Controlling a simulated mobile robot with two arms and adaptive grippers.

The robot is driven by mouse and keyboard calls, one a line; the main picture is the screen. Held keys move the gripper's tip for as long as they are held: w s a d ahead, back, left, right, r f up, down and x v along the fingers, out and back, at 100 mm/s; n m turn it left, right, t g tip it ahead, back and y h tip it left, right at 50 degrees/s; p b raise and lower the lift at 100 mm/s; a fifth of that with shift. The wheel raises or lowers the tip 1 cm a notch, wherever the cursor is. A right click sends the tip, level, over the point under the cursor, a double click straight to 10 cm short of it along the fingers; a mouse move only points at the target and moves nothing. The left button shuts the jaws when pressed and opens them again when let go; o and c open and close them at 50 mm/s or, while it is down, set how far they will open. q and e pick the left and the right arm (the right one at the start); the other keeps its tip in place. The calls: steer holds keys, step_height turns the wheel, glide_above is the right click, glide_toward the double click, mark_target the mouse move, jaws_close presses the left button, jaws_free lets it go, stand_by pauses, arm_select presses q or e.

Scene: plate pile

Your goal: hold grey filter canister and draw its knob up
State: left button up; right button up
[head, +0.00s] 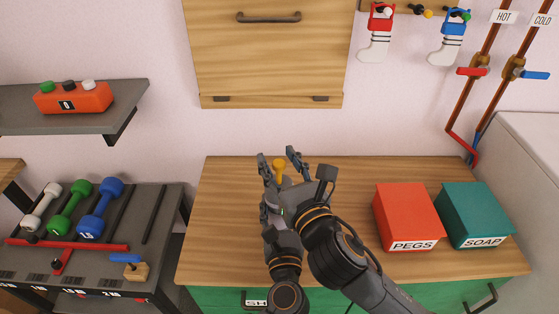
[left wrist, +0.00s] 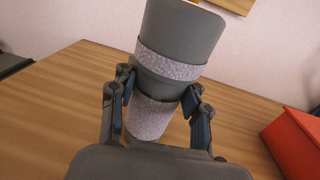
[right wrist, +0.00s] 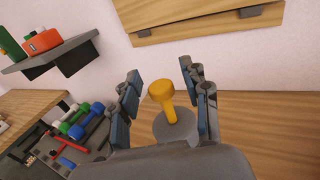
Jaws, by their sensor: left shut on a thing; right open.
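The grey filter canister (left wrist: 180,38), with speckled pale bands, stands between the fingers of my left gripper (left wrist: 158,90) in the left wrist view. My left gripper is shut on its side. The canister's grey top (right wrist: 176,128) and its yellow knob (right wrist: 172,100) show in the right wrist view. My right gripper (right wrist: 160,90) is open, its fingers on either side of the knob with a gap to each. In the head view the knob (head: 279,166) shows between the right gripper's fingertips. My arms hide most of the canister there.
The wooden counter (head: 225,215) is clear to the left. A red PEGS box (head: 405,212) and a green SOAP box (head: 472,210) stand on the right. A cabinet (head: 270,60) hangs above. A dumbbell rack (head: 140,205) is on the left.

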steer(key=v, duration=0.7)
steer(key=shift+s, duration=0.25)
steer(key=shift+d, duration=0.1)
arm_select(q)
steer(key=o, duration=1.5)
